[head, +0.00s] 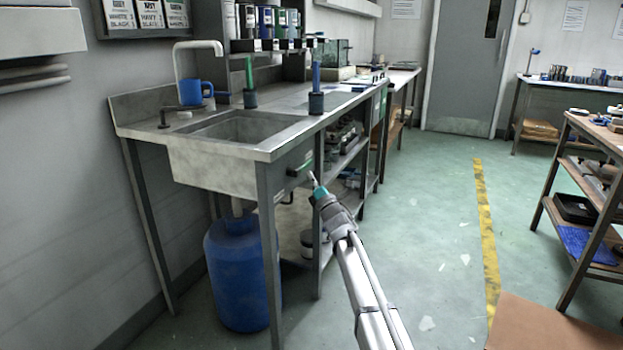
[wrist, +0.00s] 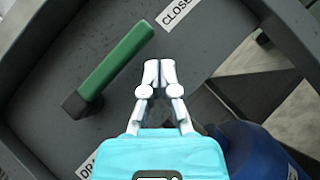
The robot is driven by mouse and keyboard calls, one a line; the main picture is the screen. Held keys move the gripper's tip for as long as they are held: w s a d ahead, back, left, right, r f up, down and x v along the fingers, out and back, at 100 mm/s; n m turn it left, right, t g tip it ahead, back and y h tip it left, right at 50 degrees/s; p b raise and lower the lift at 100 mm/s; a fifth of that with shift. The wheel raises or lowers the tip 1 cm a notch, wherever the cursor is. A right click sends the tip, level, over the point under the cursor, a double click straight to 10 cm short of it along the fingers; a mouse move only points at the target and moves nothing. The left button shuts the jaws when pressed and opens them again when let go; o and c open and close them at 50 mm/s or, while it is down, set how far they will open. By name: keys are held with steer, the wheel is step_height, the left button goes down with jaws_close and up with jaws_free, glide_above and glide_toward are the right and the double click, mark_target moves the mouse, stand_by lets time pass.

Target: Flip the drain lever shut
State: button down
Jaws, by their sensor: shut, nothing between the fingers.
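The drain lever (head: 301,168) is a short green bar on the grey panel at the front end of the sink bench. In the wrist view the green lever (wrist: 117,57) runs slantwise from a dark pivot block at lower left to a free end at upper right. My gripper (head: 313,177) is at the panel, just right of the lever. In the wrist view my gripper (wrist: 160,68) is shut and empty, its fingertips beside the lever's free end with a small gap showing. A white label (wrist: 176,12) reading "CLOSE", cut off, lies beyond the free end.
A blue drum (head: 240,262) stands under the sink basin (head: 236,130); it also shows in the wrist view (wrist: 252,150). A bench leg (head: 270,270) stands below the panel. A second label (wrist: 88,168) is partly hidden by my gripper. Open green floor lies to the right.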

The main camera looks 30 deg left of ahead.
steer(key=w+d+f+b, duration=0.1)
steer(key=d+f+b, duration=0.6)
steer(key=f+b, duration=0.2)
steer(key=shift+f, duration=0.35)
stand_by(0.8)
